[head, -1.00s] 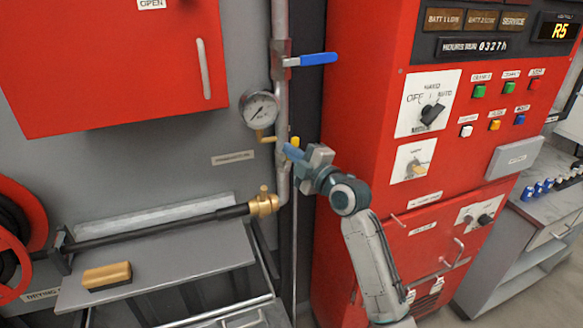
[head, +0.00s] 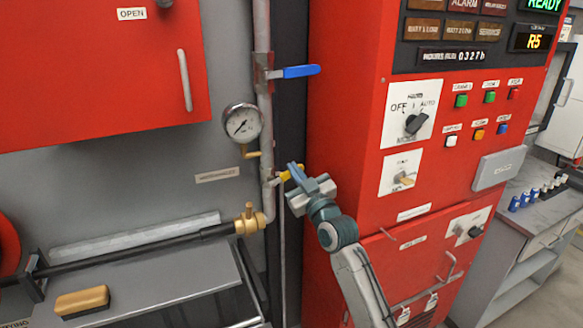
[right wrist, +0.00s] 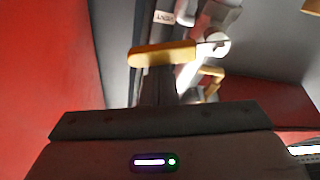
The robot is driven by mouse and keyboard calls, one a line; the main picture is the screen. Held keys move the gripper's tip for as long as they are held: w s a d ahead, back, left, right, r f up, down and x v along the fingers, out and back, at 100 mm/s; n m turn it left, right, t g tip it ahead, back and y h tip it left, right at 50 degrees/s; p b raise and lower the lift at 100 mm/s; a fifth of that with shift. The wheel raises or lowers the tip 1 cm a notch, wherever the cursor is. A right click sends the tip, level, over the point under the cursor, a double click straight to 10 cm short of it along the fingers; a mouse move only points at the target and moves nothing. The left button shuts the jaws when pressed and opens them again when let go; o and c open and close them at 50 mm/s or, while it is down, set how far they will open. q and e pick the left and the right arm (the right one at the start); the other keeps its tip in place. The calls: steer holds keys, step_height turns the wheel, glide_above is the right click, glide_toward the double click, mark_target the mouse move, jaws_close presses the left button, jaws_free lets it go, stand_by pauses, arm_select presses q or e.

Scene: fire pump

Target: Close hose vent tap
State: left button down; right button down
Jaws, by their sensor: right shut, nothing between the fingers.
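The vent tap's yellow lever (head: 291,174) sits low on the grey vertical pipe (head: 264,110), below the pressure gauge. It sticks out to the right of the pipe, tilted slightly up. In the right wrist view the lever (right wrist: 162,55) lies crosswise just beyond the gripper body, with a pale round fitting at its right end. My right gripper (head: 297,173) is shut and empty. Its blue-grey fingertips are right at the lever and partly cover it; I cannot tell whether they touch. My left gripper is not in view.
A pressure gauge (head: 242,122) and a blue-handled valve (head: 290,72) are on the same pipe above. The red control cabinet (head: 350,190) stands close on the right.

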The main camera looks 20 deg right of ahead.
arm_select(q)
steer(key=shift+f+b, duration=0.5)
steer(key=shift+b, duration=0.05)
arm_select(e)
steer(key=shift+d+f+m+h, duration=0.2)
steer(key=shift+f+m, duration=0.1)
steer(key=shift+f, duration=0.2)
steer(key=shift+d+f+m+h, duration=0.2)
steer(key=shift+f+m, duration=0.1)
steer(key=shift+f, duration=0.15)
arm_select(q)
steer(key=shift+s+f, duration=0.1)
arm_select(e)
steer(key=shift+f, duration=0.1)
